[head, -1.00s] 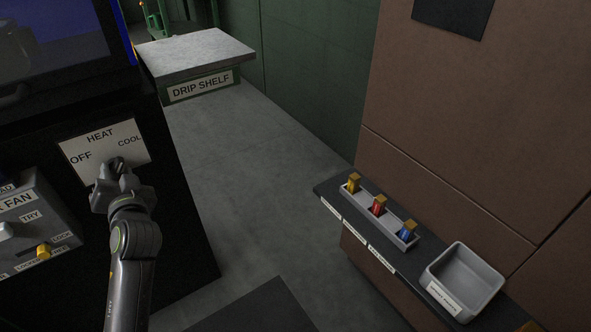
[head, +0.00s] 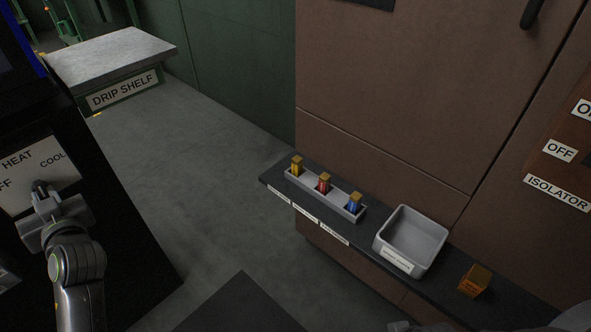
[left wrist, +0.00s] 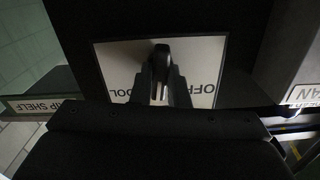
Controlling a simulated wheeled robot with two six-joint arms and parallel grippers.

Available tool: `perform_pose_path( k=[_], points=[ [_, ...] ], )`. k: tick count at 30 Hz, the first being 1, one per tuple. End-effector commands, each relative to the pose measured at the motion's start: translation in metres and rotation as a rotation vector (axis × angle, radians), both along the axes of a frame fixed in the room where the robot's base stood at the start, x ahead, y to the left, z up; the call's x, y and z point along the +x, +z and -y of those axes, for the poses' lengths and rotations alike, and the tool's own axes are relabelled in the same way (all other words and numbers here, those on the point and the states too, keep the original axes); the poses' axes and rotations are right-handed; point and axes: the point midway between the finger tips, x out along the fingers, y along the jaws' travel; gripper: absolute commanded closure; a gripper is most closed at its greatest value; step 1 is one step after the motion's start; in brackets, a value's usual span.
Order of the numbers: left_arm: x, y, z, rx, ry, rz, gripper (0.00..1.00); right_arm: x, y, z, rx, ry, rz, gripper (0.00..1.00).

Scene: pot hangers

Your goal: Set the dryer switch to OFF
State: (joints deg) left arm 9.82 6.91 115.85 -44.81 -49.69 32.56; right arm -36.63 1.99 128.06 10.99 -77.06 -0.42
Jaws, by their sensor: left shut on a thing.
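The dryer switch plate (head: 28,172) is white, on a dark cabinet at the left of the head view. It reads HEAT at the top, COOL at the right and OFF, partly cut off, at the left. My left gripper (head: 42,192) is at the middle of the plate, shut on the dark switch knob. In the left wrist view the plate (left wrist: 110,65) appears upside down, and the knob (left wrist: 160,56) shows between the fingers (left wrist: 160,85). HEAT is hidden there. I cannot tell exactly which label the knob points to.
A drip shelf (head: 110,55) stands behind. A dark ledge (head: 350,245) at the right bears a rack (head: 296,176) with yellow, red and blue pieces, a grey bin (head: 385,250) and an orange block (head: 474,281). An isolator panel (head: 565,165) is at far right. Floor lies between.

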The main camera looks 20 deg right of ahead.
Motion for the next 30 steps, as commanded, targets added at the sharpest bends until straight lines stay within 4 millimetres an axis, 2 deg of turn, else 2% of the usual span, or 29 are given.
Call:
perform_pose_path(
  k=[18,22,23,24,27,30],
  points=[
    [-0.0002,-0.0008,0.0001,-0.595,0.000,0.363,1.00,0.0000,-0.0001,0.0000,0.000,0.000,0.000,1.00],
    [-0.0002,-0.0008,0.0001,-0.624,0.000,0.380,1.00,-0.0001,-0.0001,0.0000,0.000,0.000,0.000,1.00],
    [-0.0002,-0.0009,0.0001,-0.623,0.000,0.380,0.83,0.0000,-0.0001,0.0000,0.000,0.000,0.000,1.00],
    [-0.0002,-0.0008,0.0001,-0.623,0.000,0.380,0.78,0.0000,-0.0001,0.0000,0.000,0.000,0.000,1.00],
    [-0.0002,-0.0007,0.0001,-0.623,0.000,0.379,0.65,0.0000,-0.0001,0.0000,0.000,0.000,0.000,1.00],
    [-0.0001,-0.0006,0.0001,-0.621,0.000,0.380,0.64,0.0000,-0.0001,0.0000,0.000,0.000,0.000,1.00]
  ],
)
